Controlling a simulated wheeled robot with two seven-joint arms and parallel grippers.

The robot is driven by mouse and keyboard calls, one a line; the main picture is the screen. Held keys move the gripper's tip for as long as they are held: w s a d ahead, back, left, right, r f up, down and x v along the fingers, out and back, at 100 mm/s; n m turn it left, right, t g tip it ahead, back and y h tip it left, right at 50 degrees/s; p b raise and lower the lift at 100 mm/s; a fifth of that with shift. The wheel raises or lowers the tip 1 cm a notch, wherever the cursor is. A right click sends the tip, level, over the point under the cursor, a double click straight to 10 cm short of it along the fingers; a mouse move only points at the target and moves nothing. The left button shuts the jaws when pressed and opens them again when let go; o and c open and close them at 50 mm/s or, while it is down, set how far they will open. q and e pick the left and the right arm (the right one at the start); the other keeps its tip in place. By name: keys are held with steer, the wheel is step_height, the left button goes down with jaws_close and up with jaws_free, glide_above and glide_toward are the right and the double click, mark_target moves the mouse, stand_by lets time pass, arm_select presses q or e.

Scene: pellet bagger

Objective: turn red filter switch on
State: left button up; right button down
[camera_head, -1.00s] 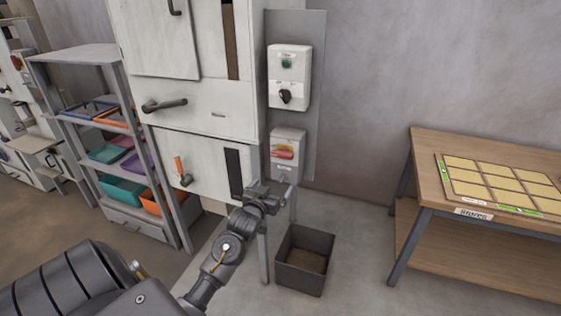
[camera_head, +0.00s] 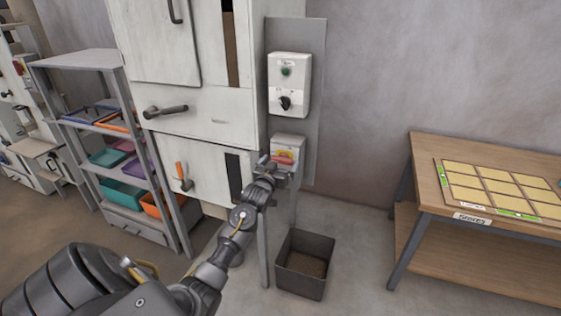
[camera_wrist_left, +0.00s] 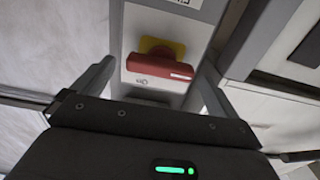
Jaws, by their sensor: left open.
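The red switch handle (camera_head: 284,158) sits on a yellow base on the lower grey box (camera_head: 289,142) at the side of the white cabinet. In the left wrist view the red handle (camera_wrist_left: 160,67) lies crosswise, with the yellow base (camera_wrist_left: 161,46) behind it. My left gripper (camera_head: 276,163) is right in front of the box and covers part of it. In the wrist view the left gripper's open fingers (camera_wrist_left: 155,80) stand on both sides of the red handle, with a gap on each side. Whether they touch it is not clear. My right gripper is not in view.
An upper control box (camera_head: 289,85) with a green button and black knob is mounted above. A dark bin (camera_head: 304,263) stands on the floor below. The white cabinet (camera_head: 205,120) has handles to the left. A wooden table (camera_head: 425,150) stands at the right.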

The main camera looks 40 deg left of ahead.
arm_select(q)
steer(key=shift+w+a, duration=0.2)
steer(key=shift+w, duration=0.3)
steer(key=c, duration=1)
